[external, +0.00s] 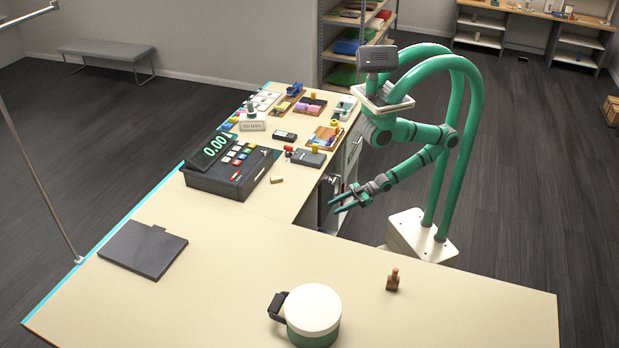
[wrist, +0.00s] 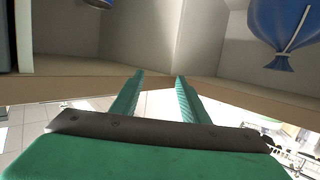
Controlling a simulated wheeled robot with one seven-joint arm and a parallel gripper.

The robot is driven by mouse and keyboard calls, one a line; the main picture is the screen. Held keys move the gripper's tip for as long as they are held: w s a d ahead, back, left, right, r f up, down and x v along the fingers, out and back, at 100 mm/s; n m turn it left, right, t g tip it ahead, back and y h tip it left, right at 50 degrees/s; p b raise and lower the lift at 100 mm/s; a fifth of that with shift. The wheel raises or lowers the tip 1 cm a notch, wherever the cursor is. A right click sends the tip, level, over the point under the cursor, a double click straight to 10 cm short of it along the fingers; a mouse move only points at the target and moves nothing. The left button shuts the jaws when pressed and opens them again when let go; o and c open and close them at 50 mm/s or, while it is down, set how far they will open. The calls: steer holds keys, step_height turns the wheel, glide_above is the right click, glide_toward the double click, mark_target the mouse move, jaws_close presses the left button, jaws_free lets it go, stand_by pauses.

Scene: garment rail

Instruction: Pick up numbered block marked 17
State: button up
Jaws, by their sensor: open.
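I cannot make out a block marked 17 in either view. A small tan block (external: 277,180) lies on the counter in front of the cash register, but no number is readable on it. My gripper (external: 335,205) is open and empty, beside the counter's right edge near the inner corner. In the wrist view its two green fingers (wrist: 159,75) are apart with nothing between them. They point toward a compartment under the counter.
The counter (external: 225,225) holds a cash register (external: 230,168), a dark flat pad (external: 143,248), a white-lidded pot (external: 313,308), a wooden stamp (external: 393,280) and several small trays. A blue tied bag (wrist: 284,30) sits in a compartment. Floor behind my base is clear.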

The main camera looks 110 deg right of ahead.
steer(key=w+a+r+m+t+y, duration=0.1)
steer(key=w+a+r+y, duration=0.4)
steer(key=w, duration=0.5)
steer(key=w+a+r+m+t+y, duration=0.1)
steer(key=w+a+r+t+y, duration=0.1)
steer(key=w+a+r, duration=0.6)
steer(key=w+a+y, duration=0.1)
steer(key=a, duration=0.1)
steer(key=w+a+r+n+g+y, duration=0.1)
steer(key=w+a, duration=0.1)
steer(key=a, duration=0.1)
steer(key=w+a+n+y, duration=0.1)
steer(key=w+a+y, duration=0.1)
steer(key=a, duration=0.1)
steer(key=shift+w+r+g, duration=0.1)
steer(key=shift+r+g, duration=0.2)
steer(key=a+r+n+g+y, duration=0.3)
steer(key=a+y, duration=0.1)
steer(key=a, duration=0.4)
steer(key=n+g+h, duration=0.2)
steer(key=n+g, duration=1.4)
steer(key=n, duration=0.1)
glide_toward(394, 279)
steer(key=s+a+r, duration=0.1)
steer(key=a, duration=0.1)
steer(key=x, duration=1)
steer(key=shift+a+r, duration=0.15)
steer(key=shift+a, duration=0.25)
jaws_close()
